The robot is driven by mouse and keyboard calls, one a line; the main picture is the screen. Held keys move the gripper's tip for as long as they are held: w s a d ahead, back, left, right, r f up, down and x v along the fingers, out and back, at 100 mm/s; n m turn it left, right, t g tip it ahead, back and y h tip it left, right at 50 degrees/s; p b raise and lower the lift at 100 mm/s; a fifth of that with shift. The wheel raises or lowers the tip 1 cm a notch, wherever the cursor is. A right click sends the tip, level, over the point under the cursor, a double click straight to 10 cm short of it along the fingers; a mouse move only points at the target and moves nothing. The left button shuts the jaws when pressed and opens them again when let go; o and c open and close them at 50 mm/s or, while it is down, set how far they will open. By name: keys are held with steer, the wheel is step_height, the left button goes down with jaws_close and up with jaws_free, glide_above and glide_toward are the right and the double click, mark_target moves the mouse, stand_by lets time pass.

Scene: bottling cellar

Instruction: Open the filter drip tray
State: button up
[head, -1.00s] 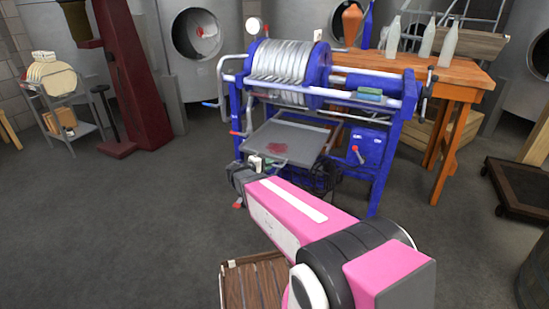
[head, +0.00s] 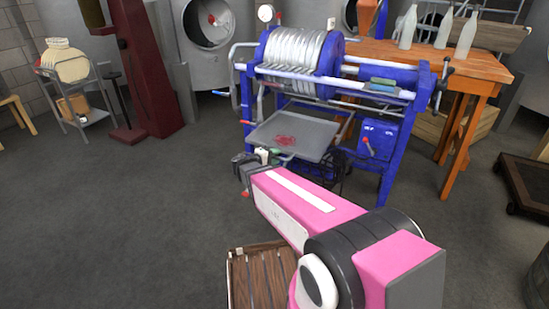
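The filter drip tray (head: 312,131) is a flat grey tray with a raised rim and a red stain. It sits low in the blue filter press (head: 398,135), under the pale plates, and juts out at the front left. A handle (head: 287,157) shows at its front edge. My gripper (head: 262,156), dark with a pale part, is at that front edge beside the handle. It is small and partly hidden by my pink arm, so I cannot tell whether its fingers are closed on the handle.
A wooden slatted crate (head: 262,275) stands on the floor below my arm. A wooden table (head: 455,68) with bottles (head: 466,37) is behind the press at right. A dark red column (head: 145,75) stands at left.

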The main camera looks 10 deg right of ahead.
steer(key=v, duration=1.1)
steer(key=shift+d, duration=0.2)
steer(key=s+d+f+m+g+y, duration=0.6)
steer(key=s+d+y, duration=0.3)
steer(key=y, duration=0.4)
steer(key=shift+s+d+f+m+g+y, duration=0.4)
steer(key=shift+d+f+g, duration=0.3)
steer(key=shift+f, duration=0.1)
